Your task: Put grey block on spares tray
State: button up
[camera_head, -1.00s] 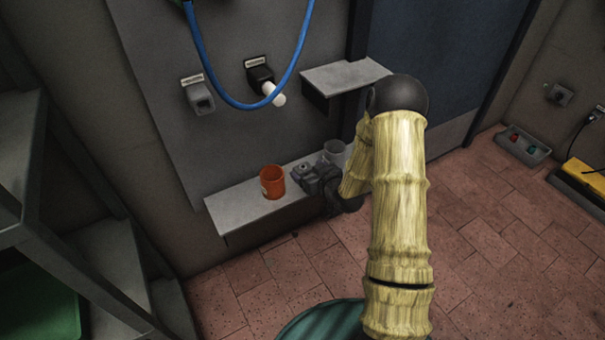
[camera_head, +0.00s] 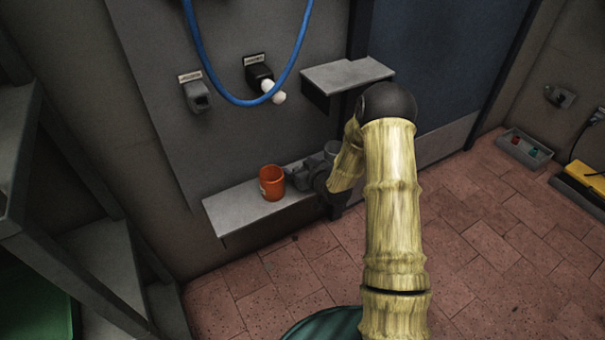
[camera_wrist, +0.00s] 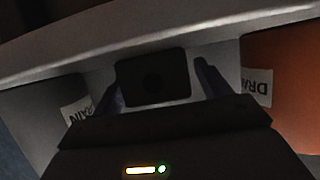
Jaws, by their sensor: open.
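In the wrist view a dark block with a round mark on its face (camera_wrist: 153,78), which looks like the grey block, sits between the two fingers of my gripper (camera_wrist: 158,85). The fingers are open, one on each side of it; I cannot tell whether either touches. In the head view my gripper (camera_head: 307,176) is low over the wall ledge, just right of the orange cup, and hides the block. A grey tray (camera_head: 513,150) with small red and teal pieces lies on the floor at the right. No label shows which tray is the spares tray.
The orange cup (camera_head: 271,183) and a grey cup (camera_head: 332,149) stand on the ledge (camera_head: 235,211) on either side of my gripper. A higher shelf (camera_head: 347,75) and a blue hose (camera_head: 205,70) are above. A yellow case (camera_head: 582,176) lies right; the floor between is clear.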

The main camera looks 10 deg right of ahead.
aim_at(301, 166)
jog(key=c, duration=1.3)
jog(key=shift+r, duration=0.1)
jog(key=shift+s+d+r+p, duration=0.1)
jog(key=shift+s+r+p, duration=0.05)
jog(key=shift+r+p, duration=0.4)
notch_tip(301, 166, up, 6)
jog(key=p, duration=0.3)
jog(key=shift+r, duration=0.2)
jog(key=s+d+p, duration=0.2)
jog(key=s+d, duration=0.1)
jog(key=s, duration=0.6)
jog(key=s+d+p, duration=0.2)
jog(key=s+d, duration=0.1)
jog(key=s, duration=0.6)
jog(key=shift+s+f, duration=0.35)
jog(key=shift+s, duration=0.05)
